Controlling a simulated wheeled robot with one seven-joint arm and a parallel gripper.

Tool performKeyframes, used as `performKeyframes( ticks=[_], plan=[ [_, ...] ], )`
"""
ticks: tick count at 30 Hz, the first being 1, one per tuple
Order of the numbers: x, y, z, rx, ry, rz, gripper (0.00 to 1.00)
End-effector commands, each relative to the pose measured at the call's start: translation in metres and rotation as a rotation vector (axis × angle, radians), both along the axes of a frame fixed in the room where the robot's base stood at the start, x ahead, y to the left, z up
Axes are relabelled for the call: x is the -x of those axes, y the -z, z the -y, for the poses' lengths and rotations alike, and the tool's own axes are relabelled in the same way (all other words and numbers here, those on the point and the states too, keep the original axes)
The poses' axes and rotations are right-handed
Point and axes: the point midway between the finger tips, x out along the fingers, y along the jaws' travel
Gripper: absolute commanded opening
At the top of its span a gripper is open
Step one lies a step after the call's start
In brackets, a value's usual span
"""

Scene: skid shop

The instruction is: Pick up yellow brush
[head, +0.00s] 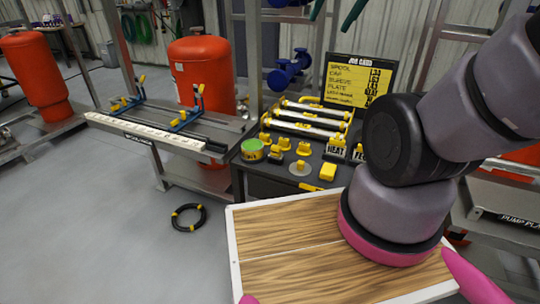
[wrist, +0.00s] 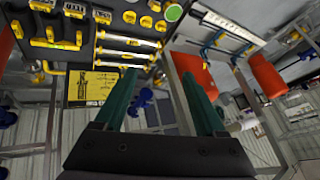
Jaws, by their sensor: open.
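I cannot make out a brush for certain among the several yellow pieces on the black bench. One candidate is a yellow handled piece (wrist: 55,42) at the left of the wrist view; my arm seems to hide that area in the head view. A small yellow block (head: 327,172) lies near the bench's front edge. My gripper (wrist: 157,66) has two dark green fingers, wide apart and empty, pointing over the bench area from a distance. The finger ends also hang at the top of the head view.
The black bench (head: 262,185) carries yellow-ended rods (head: 311,117), a green-topped tin (head: 252,149) and label blocks. A job card board (head: 357,78) stands behind. Red tanks (head: 203,65) and a rail table (head: 160,134) are at left. A black coil (head: 188,217) lies on open floor.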

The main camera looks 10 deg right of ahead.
Motion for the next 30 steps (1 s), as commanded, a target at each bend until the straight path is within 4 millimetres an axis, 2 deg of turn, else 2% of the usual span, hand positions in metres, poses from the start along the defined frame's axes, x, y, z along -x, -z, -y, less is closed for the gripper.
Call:
performKeyframes(
  ticks=[11,17,20,23,30],
  plan=[
    [-0.039,0.028,0.012,0.147,-0.076,-0.052,0.72],
    [-0.071,0.057,0.021,0.26,-0.17,-0.097,0.72],
    [-0.094,0.083,0.026,0.328,-0.25,-0.131,0.72],
    [-0.119,0.116,0.031,0.395,-0.361,-0.166,0.72],
    [-0.165,0.21,0.027,0.47,-0.667,-0.206,0.72]
  ],
)
